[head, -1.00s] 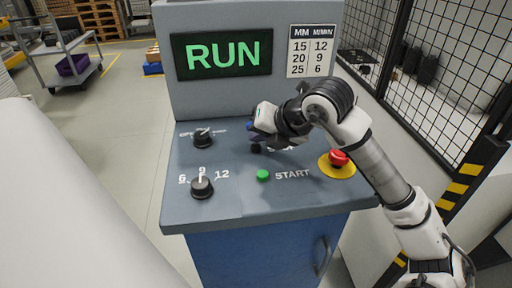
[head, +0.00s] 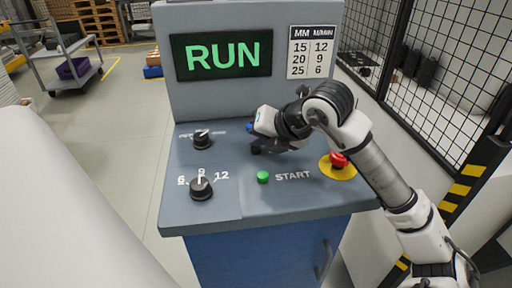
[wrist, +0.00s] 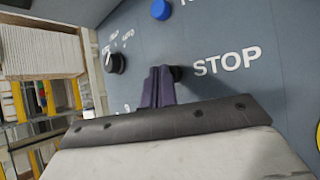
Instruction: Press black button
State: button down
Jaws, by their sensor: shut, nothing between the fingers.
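The black button (wrist: 178,73) sits beside the white STOP label (wrist: 227,61) on the grey panel. In the wrist view my closed fingers (wrist: 158,86) are just left of it and cover part of it. I cannot tell whether they touch it or whether it is pressed in. In the head view my gripper (head: 262,143) is low over the panel, covering the STOP label and most of the button's surroundings. My gripper is shut and empty.
A blue button (wrist: 161,9) is above. Two black knobs (head: 202,140) (head: 201,188) are at the left. A green START button (head: 263,177) and a red emergency stop (head: 338,161) are nearer the front. The screen (head: 222,53) reads RUN. A mesh fence (head: 440,75) stands at the right.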

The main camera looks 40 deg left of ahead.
aim_at(260, 152)
jog(key=shift+f+b, duration=0.3)
jog(key=shift+r, duration=0.1)
dwell(0.4)
jog(key=shift+r+p, duration=0.4)
jog(key=shift+r, duration=0.45)
jog(key=shift+r+p, duration=1.3)
jog(key=shift+r, duration=1.25)
jog(key=shift+f, duration=0.1)
